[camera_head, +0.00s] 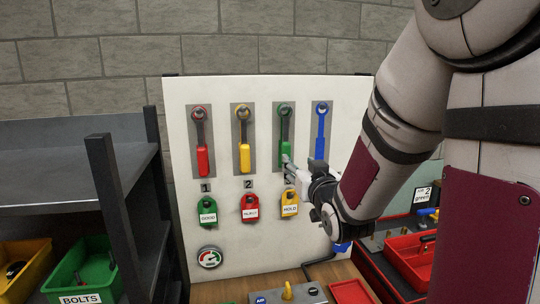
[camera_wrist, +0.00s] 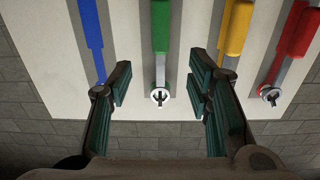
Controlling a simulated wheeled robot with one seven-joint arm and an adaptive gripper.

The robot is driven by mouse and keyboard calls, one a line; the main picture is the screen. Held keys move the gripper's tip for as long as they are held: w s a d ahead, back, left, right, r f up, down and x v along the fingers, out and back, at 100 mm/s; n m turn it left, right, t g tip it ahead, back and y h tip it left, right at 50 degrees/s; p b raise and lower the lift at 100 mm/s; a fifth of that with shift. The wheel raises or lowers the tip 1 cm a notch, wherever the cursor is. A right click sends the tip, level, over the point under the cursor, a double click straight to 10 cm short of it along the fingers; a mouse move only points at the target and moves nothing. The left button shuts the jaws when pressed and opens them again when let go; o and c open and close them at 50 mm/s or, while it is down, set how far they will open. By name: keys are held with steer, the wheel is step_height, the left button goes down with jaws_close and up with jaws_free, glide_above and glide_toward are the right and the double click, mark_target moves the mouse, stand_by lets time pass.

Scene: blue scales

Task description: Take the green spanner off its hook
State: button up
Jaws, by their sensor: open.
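The green spanner (camera_head: 285,128) hangs upright on a grey strip of the white board, third from the left, between the yellow spanner (camera_head: 244,128) and the blue spanner (camera_head: 321,130). My gripper (camera_head: 287,163) is in front of the board at the spanner's lower end in the head view. In the wrist view, which is upside down, the green spanner (camera_wrist: 160,35) runs between the two fingers, and its round hook (camera_wrist: 160,97) shows between the fingertips. My gripper (camera_wrist: 160,88) is open and empty; I cannot tell how far it is from the board.
A red spanner (camera_head: 202,145) hangs at the left. Several coloured padlocks (camera_head: 249,207) hang below the spanners. A dark shelf (camera_head: 60,170) with a green bin (camera_head: 85,272) stands left. A red tray (camera_head: 408,262) is at the right. Free space lies in front of the board's left part.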

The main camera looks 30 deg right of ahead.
mark_target(287, 146)
steer(key=x, duration=1.2)
steer(key=shift+w+p, duration=0.35)
jaws_close()
steer(key=shift+r, duration=0.65)
steer(key=shift+s, duration=0.1)
stand_by(0.6)
steer(key=p+v, duration=0.4)
steer(key=v, duration=0.4)
steer(key=shift+r, duration=0.2)
stand_by(1.2)
stand_by(0.3)
